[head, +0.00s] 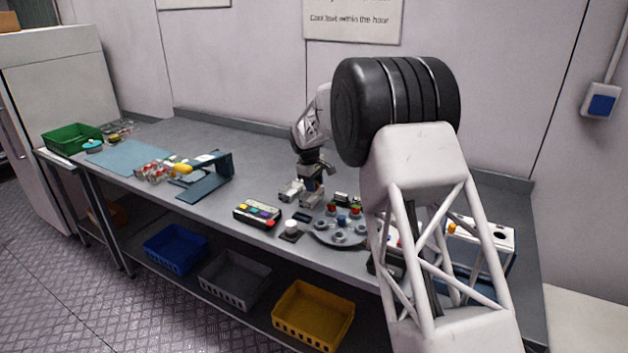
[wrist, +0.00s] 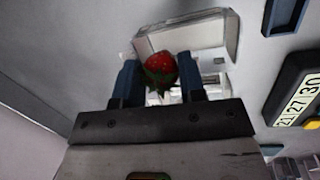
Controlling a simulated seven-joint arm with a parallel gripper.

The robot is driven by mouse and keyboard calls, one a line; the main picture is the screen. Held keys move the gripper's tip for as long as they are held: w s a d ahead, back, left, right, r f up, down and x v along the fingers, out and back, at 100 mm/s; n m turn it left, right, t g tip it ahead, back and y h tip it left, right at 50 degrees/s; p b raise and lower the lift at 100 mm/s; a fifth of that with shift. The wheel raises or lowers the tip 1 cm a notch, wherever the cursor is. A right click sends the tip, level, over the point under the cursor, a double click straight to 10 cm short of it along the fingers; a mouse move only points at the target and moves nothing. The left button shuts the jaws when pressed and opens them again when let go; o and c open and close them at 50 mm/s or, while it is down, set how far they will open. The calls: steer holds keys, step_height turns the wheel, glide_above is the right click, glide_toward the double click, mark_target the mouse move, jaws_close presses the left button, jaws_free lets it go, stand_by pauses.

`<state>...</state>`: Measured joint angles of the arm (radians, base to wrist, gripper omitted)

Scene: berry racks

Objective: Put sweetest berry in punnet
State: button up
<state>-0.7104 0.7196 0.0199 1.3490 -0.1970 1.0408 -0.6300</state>
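A red strawberry (wrist: 160,68) with green leaves sits between the two dark blue fingers of my gripper (wrist: 159,80) in the wrist view. The fingers are close against its sides, and the gripper looks shut on it. In the head view my gripper (head: 313,182) is low over the middle of the bench, and the berry cannot be made out there. A pale, open, box-like thing (wrist: 205,35) lies just beyond the berry; I cannot tell if it is the punnet. Red and white items (head: 153,171) stand farther left on the bench, too small to identify.
A round grey carousel (head: 322,239) with cups is right of the gripper. A black device with coloured buttons (head: 246,221) is to the left. A dark blue stand (head: 204,190), blue mat (head: 122,158) and green crate (head: 66,140) are farther left.

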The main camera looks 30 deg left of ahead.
steer(key=shift+f, duration=0.2)
steer(key=o, duration=0.7)
steer(key=shift+c, duration=0.2)
steer(key=shift+r, duration=0.1)
steer(key=shift+r, duration=2.9)
steer(key=shift+d, duration=0.1)
